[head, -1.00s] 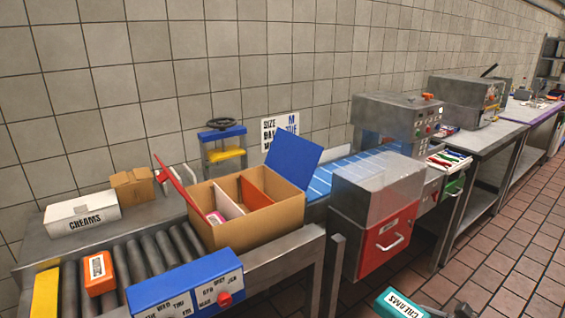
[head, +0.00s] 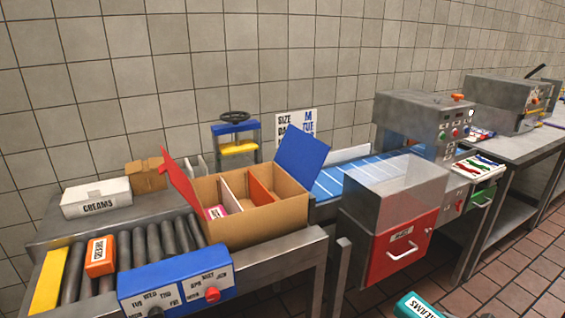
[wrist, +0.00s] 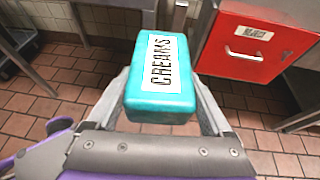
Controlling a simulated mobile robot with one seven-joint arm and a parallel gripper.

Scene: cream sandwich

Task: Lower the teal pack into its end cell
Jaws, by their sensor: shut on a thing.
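The teal pack (wrist: 160,98), labelled CREAMS, is held between the two fingers of my gripper (wrist: 165,100) in the wrist view, above the tiled floor. An open cardboard box (head: 262,224) with a red flap and a blue flap stands on the roller bench. White and orange dividers (head: 259,190) part it into cells. A pink item (head: 217,212) lies in the left cell. The floor of the right cell is partly hidden by the box walls.
A blue date-dial block (head: 178,284), an orange pack (head: 100,256) and a yellow bar (head: 49,282) lie left of the box. A white CREAMS carton (head: 96,197) is behind. A red drawer unit (head: 392,246) and the blue conveyor (head: 345,178) are right of the box.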

